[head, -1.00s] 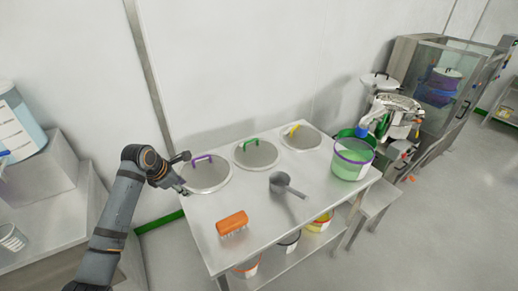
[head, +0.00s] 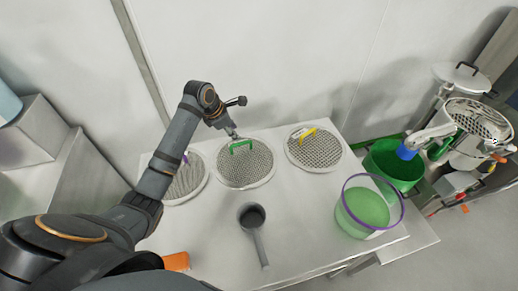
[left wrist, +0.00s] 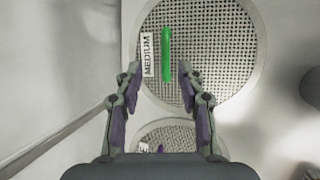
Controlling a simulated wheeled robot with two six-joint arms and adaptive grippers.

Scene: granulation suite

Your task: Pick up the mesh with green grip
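The mesh with green grip (head: 246,163) is a round perforated disc lying on the steel table, between two similar meshes. Its green grip (head: 241,146) stands up near its far side. In the left wrist view the green grip (left wrist: 165,55) lies ahead of the fingertips, beside a label reading "MEDIUM". My left gripper (head: 236,135) is just above the grip in the head view. In the left wrist view the left gripper (left wrist: 158,70) has its fingers apart, on either side of the grip's near end, with nothing held. My right gripper is not in view.
A mesh with purple grip (head: 186,182) lies left, partly hidden by my arm. A mesh with yellow grip (head: 315,150) lies right. A grey scoop (head: 252,217), an orange brush (head: 177,261) and a clear bucket of green material (head: 366,208) stand nearby.

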